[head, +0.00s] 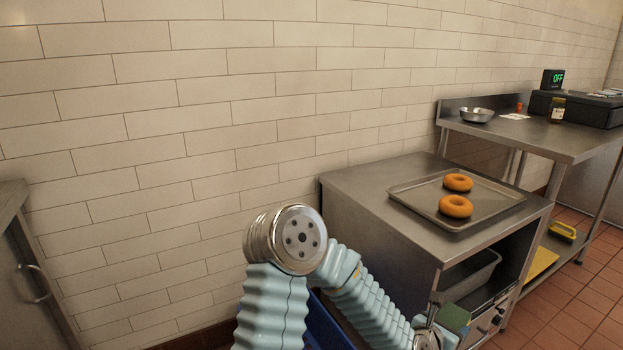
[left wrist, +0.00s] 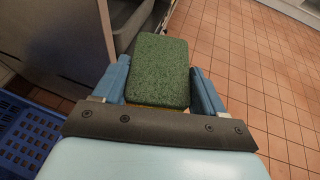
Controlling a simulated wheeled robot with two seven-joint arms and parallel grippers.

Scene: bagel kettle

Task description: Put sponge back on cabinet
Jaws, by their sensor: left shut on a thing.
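The sponge (left wrist: 160,68) has a green scouring face and a thin yellow edge. My left gripper (left wrist: 162,85) is shut on it, with one blue finger on each side. In the head view the sponge (head: 455,318) shows at the lower right, held in front of the cabinet's open side, below its top. The steel cabinet (head: 350,185) stands right of centre. Its front opening holds a grey metal pan (head: 470,277) on a shelf. My right gripper is in neither view.
A tray (head: 405,200) with two bagels (head: 456,206) lies on the cabinet top, whose left part is bare. A steel table (head: 560,142) with a bowl (head: 477,115) stands beyond it. A blue crate (left wrist: 22,135) is close to my left gripper.

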